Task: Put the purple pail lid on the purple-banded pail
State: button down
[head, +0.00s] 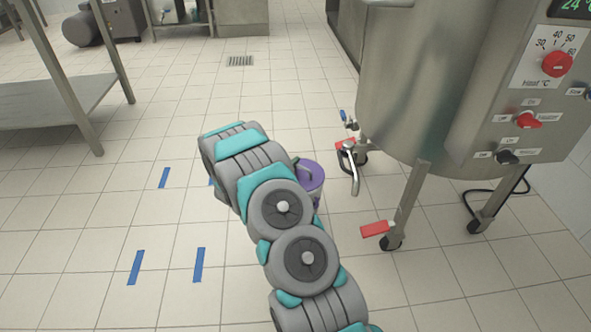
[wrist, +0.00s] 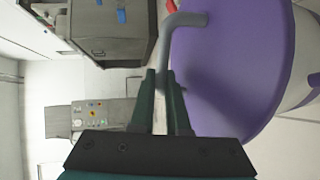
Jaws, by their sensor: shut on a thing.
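The purple pail lid (head: 312,173) lies over the top of the purple-banded pail (head: 318,199) on the floor, just right of my arm. In the wrist view the lid (wrist: 232,60) fills the upper right. The pail's pale wall and purple band (wrist: 306,92) show beyond its edge. I cannot tell whether the lid is fully seated all round. My gripper (wrist: 161,78) is shut on the lid's grey bent handle (wrist: 185,20). In the head view my arm hides the gripper and part of the pail.
A steel tank (head: 410,80) on wheeled legs stands to the right, its tap (head: 350,165) close beside the pail. A red pedal-like piece (head: 375,229) is near its front leg. Blue floor strips (head: 199,265) mark open floor on the left. A steel table (head: 50,75) stands farther left.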

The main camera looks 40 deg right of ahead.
jog(key=shift+w+d+f, duration=0.2)
jog(key=shift+w+d, duration=0.75)
notch_tip(320, 180, down, 4)
jog(key=shift+r+b, duration=0.25)
jog(key=shift+b, duration=0.3)
jog(key=c, duration=0.9)
grip_release()
jog(key=shift+r, duration=0.1)
jog(key=shift+a, duration=0.1)
